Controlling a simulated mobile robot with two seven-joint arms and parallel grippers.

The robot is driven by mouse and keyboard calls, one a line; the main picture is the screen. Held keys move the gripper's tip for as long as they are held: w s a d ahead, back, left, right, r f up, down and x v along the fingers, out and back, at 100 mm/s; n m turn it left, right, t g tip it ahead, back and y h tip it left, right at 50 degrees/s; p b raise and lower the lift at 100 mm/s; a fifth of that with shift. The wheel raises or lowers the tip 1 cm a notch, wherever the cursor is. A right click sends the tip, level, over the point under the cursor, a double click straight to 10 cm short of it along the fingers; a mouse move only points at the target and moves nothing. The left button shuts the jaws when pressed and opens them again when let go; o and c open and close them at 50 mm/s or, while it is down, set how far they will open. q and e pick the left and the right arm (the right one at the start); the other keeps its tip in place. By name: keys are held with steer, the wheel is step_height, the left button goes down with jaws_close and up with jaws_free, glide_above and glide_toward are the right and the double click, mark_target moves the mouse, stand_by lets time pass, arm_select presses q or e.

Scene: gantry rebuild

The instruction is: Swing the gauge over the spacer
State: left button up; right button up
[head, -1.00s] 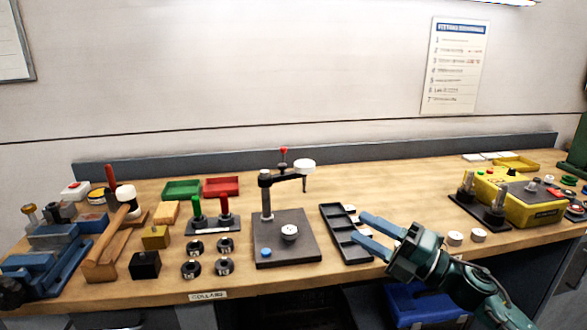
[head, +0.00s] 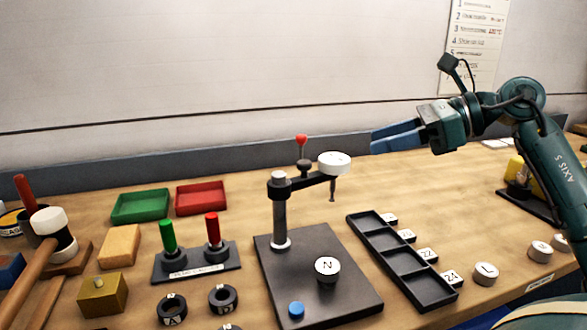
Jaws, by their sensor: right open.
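The gauge (head: 334,162) is a white round dial on a dark swing arm, held by a post (head: 280,225) on a dark base plate (head: 345,295). The arm points right and its thin probe hangs toward the plate's back right. A red knob (head: 301,140) stands on the arm. The spacer (head: 327,268), a white-topped disc marked N, sits on the plate, in front of the probe and apart from it. My right gripper (head: 373,141) is open and empty, in the air to the right of the gauge, fingers pointing left. My left gripper is not in view.
A black compartment tray (head: 405,262) with labels stands right of the plate. A white disc marked L (head: 486,273) is beside it. A blue button (head: 296,309) is on the plate's front. Red and green handles (head: 195,258) stand at the left.

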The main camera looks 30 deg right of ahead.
mark_target(307, 162)
steer(key=p+x, duration=0.4)
steer(key=x, duration=0.6)
steer(key=shift+w+a, duration=0.25)
steer(key=shift+a, duration=0.15)
steer(key=shift+w+a+f+p, duration=0.3)
steer(key=shift+w+a+p, duration=0.05)
steer(key=shift+w+a, duration=0.1)
steer(key=shift+w+a+f, duration=0.2)
steer(key=shift+f, duration=0.05)
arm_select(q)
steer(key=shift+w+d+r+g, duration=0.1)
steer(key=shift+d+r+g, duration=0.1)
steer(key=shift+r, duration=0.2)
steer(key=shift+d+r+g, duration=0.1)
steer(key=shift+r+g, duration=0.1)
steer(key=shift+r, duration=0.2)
arm_select(e)
steer(key=shift+c, duration=0.4)
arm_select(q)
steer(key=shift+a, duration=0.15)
arm_select(e)
jaws_close()
